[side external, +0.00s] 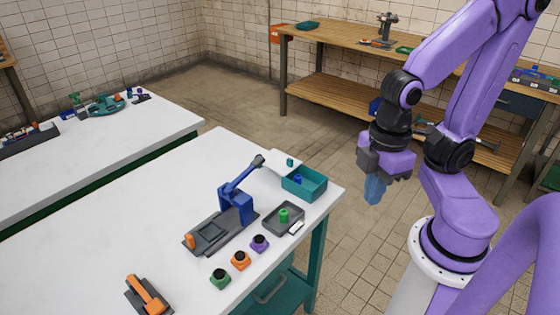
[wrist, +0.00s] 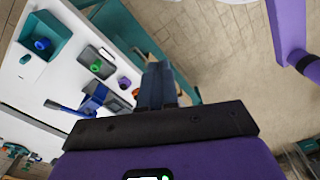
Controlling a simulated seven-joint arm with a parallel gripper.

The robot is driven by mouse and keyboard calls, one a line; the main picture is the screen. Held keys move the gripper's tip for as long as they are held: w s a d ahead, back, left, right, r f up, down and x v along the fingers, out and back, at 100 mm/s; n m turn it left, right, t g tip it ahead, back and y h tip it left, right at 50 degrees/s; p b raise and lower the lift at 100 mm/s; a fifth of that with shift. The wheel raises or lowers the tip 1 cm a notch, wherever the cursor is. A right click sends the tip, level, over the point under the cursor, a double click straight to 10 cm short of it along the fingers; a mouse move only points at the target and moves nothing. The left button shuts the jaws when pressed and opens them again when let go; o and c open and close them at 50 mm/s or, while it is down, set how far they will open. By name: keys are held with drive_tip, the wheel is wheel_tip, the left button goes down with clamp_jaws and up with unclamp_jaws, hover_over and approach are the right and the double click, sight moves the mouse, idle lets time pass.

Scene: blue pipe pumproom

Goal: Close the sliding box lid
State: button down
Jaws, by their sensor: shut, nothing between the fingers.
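The teal box (side external: 318,190) stands near the right end of the white table, with a blue piece (side external: 298,179) inside. Its white lid (side external: 280,158) with a small teal knob (side external: 290,162) is slid out to the back left, leaving the box open. The box also shows at upper left in the wrist view (wrist: 36,68), with the blue piece in it. My gripper (side external: 374,190) hangs in the air right of the box, beyond the table edge, fingers pointing down. Its blue fingers (wrist: 157,85) are together and empty, apart from the box.
A grey tray (side external: 272,224) holding a green piece stands in front of the box. A blue lever press (side external: 236,205) is left of it. Small green, orange and purple blocks (side external: 240,260) line the front. A wooden bench (side external: 345,40) stands behind.

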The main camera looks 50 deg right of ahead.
drive_tip(key=w+a+r+m+g+h, duration=0.1)
drive_tip(key=w+a+r+m, duration=0.15)
drive_tip(key=w, duration=0.75)
drive_tip(key=w+a+r+m, duration=0.15)
drive_tip(key=w+a, duration=0.25)
drive_tip(key=w, duration=0.6)
drive_tip(key=w+d+f+m+g, duration=0.1)
drive_tip(key=w+d+m, duration=0.15)
drive_tip(key=w, duration=0.55)
drive_tip(key=w+d+f+m+g, duration=0.1)
drive_tip(key=w+d, duration=0.2)
drive_tip(key=w, duration=0.5)
drive_tip(key=w+d+f+m, duration=0.3)
drive_tip(key=w+d+f, duration=0.2)
drive_tip(key=w+d, duration=0.3)
drive_tip(key=m+g, duration=0.2)
approach(286, 165)
drive_tip(key=shift+y, duration=0.3)
drive_tip(key=w+f, duration=0.1)
drive_tip(key=f, duration=0.1)
drive_tip(key=w+f, duration=0.1)
drive_tip(key=shift+w+d+f, duration=0.2)
drive_tip(key=shift+d+f, duration=0.15)
drive_tip(key=shift+d, duration=0.05)
drive_tip(key=shift+s+f, duration=0.15)
drive_tip(key=shift+s, duration=1.85)
drive_tip(key=shift+s, duration=0.1)
